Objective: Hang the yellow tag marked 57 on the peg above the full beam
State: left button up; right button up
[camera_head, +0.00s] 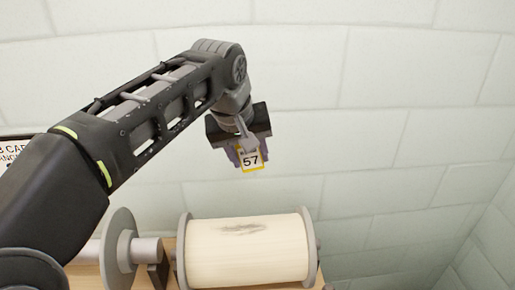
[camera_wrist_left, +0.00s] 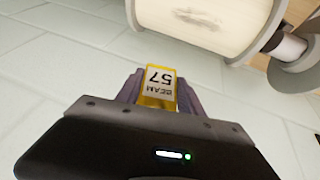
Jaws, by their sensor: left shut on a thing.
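The yellow tag (camera_head: 251,161) marked 57 is in my left gripper (camera_head: 247,153), which is shut on it. The tag hangs in the air in front of the wall, above the full beam (camera_head: 245,250). In the left wrist view the tag (camera_wrist_left: 160,85) sits between the purple fingers (camera_wrist_left: 158,88) and reads BEAM 57, upside down. The full beam (camera_wrist_left: 200,20) is wound with cream yarn and has a dark smudge; the tag is apart from it. I see no peg in either view; my arm and gripper may hide it. My right gripper is in neither view.
An emptier spool with a grey flange (camera_head: 120,250) stands left of the full beam on a wooden stand (camera_head: 160,277). A sign (camera_head: 12,150) shows partly behind my arm at the left. The pale block wall (camera_head: 400,110) is bare at the right.

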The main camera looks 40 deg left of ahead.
pick_arm(q)
jog(key=shift+s+r, duration=0.2)
jog(key=shift+w+a, duration=0.15)
jog(key=w+a+f+p, duration=0.2)
jog(key=w+a+p, duration=0.1)
jog(key=w+a, duration=0.3)
jog(key=shift+w, duration=0.7)
dwell(0.8)
jog(key=shift+a, duration=0.1)
dwell(0.4)
jog(key=o, duration=1.4)
